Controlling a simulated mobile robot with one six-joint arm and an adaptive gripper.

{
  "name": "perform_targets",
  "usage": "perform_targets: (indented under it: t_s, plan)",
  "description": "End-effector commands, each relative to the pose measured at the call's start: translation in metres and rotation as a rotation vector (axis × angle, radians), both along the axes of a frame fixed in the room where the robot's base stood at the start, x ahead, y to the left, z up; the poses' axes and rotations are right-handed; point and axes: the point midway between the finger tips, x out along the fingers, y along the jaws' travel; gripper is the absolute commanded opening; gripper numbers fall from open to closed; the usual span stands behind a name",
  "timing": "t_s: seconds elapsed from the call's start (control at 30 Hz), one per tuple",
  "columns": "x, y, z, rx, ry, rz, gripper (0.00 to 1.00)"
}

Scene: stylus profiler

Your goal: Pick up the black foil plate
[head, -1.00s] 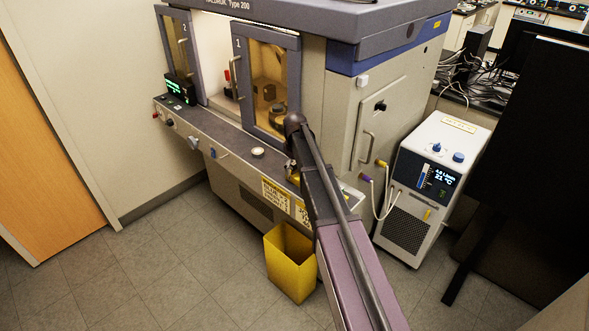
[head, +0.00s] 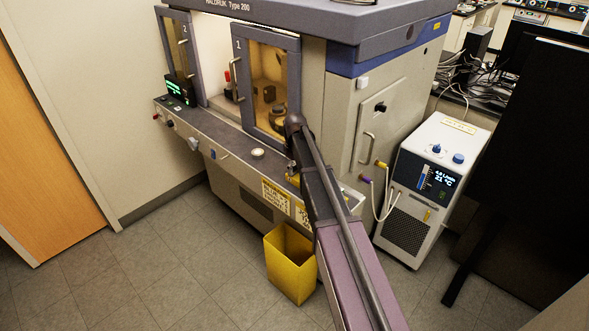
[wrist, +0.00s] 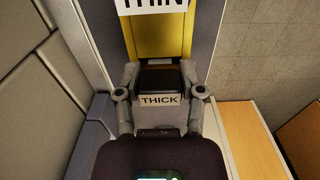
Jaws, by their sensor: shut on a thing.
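The black foil plate (wrist: 160,76) shows in the wrist view between the two fingers of my gripper (wrist: 160,72). The fingers are shut on it from the left and right. A white THICK label (wrist: 160,99) sits just on the near side of the plate. I cannot tell whether the plate is clear of what lies under it. In the head view my own arm covers the gripper and the plate, near the right end of the machine's front ledge (head: 225,144).
A white THIN label (wrist: 152,5) and a yellow surface (wrist: 160,38) lie beyond the plate. A yellow bin (head: 286,268) stands on the floor below the ledge. A white chiller (head: 428,190) stands to the right. The machine's door 1 (head: 266,85) is above the ledge.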

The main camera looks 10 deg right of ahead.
Motion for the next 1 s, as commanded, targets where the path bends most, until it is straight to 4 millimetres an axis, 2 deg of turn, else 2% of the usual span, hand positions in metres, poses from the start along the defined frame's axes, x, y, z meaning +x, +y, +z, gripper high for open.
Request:
perform_targets:
  t_s: [0.27,0.5,0.8,1.0]
  plan:
    - [0.0,0.0,0.017,0.0,0.0,0.0,0.04]
    - [0.0,0.0,0.039,0.0,0.0,0.0,0.04]
    - [-0.076,0.01,0.041,0.0,0.0,0.001,0.04]
    - [-0.117,0.015,0.045,0.0,0.0,0.001,0.04]
